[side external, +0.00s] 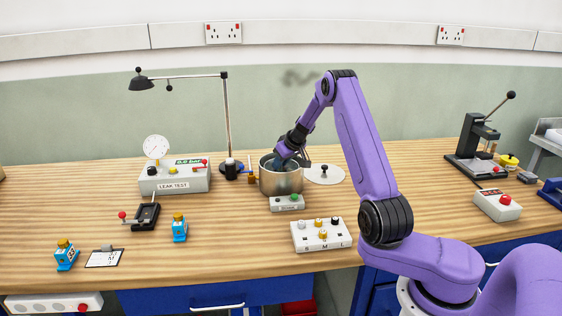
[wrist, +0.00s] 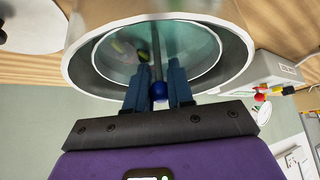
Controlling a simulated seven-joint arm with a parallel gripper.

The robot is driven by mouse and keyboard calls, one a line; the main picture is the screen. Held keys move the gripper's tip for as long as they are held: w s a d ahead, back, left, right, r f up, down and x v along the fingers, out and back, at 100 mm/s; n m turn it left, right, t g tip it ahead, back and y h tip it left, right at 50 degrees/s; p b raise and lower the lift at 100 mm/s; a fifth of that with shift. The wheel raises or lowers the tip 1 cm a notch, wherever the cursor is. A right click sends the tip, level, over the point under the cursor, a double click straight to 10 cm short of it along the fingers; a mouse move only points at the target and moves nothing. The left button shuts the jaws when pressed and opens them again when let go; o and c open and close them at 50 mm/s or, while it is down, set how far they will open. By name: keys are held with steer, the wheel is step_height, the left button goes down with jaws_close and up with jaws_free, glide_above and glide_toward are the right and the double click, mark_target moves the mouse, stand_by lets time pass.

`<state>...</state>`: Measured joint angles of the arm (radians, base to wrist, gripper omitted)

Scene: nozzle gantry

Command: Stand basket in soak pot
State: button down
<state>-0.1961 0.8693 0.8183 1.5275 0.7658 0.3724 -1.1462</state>
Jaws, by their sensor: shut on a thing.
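The soak pot (side external: 281,182) is a round steel pot at the middle back of the bench, and its open mouth with liquid inside fills the upper wrist view (wrist: 242,60). My gripper (side external: 287,158) is down at the pot's mouth. In the wrist view my gripper (wrist: 159,88) is shut on a thin grey rod with a blue knob (wrist: 159,92), which looks like the basket's handle. The rod runs down into the pot. Blurred dark and yellow-green shapes (wrist: 130,48) show inside. The basket's body and whether it touches the bottom cannot be made out.
A round lid (side external: 325,174) lies right of the pot. A small labelled box (side external: 287,203) with a green button stands in front. The leak test unit (side external: 175,178) and lamp (side external: 227,120) stand left. A white nozzle block (side external: 321,236) is at front right.

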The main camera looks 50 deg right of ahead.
steer(key=shift+f, duration=1.3)
stand_by(0.4)
steer(key=c, duration=0.9)
jaws_free()
steer(key=shift+r, duration=3.4)
steer(key=shift+a, duration=0.1)
